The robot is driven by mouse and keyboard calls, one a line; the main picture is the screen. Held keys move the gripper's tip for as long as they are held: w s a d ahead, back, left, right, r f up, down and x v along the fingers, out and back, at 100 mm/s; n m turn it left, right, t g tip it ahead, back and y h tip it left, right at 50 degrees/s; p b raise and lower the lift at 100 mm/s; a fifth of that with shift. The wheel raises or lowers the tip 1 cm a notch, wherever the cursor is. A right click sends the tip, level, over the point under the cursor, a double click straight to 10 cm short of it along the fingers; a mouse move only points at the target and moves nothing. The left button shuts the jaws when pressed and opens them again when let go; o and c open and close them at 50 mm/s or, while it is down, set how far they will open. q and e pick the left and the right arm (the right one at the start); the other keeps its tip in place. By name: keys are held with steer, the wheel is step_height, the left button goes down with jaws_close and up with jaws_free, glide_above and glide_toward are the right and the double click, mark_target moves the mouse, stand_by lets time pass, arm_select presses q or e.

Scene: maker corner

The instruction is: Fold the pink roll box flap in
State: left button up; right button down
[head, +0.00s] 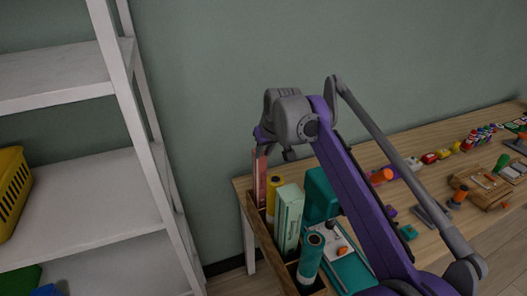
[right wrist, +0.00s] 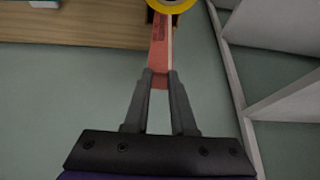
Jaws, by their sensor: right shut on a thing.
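The pink roll box (head: 260,182) stands upright in the far left end of a wooden crate (head: 262,238). My right gripper (head: 261,147) reaches down over its top. In the right wrist view the pink roll box (right wrist: 161,45) runs away from between the two fingers of the right gripper (right wrist: 160,78). The fingers are closed on its near end. I cannot make out the flap apart from the box, nor whether it is in or out. My left gripper is in neither view.
A yellow roll (head: 273,196), a mint green box (head: 289,217) and a teal roll (head: 310,258) stand close by in the crate. Toys and tools cover the wooden table (head: 425,146) to the right. A white shelf (head: 95,200) stands at left.

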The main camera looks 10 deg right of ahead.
steer(key=shift+w, duration=0.1)
steer(key=c, duration=0.7)
jaws_free()
steer(key=p+v, duration=0.1)
steer(key=v, duration=0.9)
steer(key=shift+s+r, duration=0.3)
steer(key=shift+d, duration=0.1)
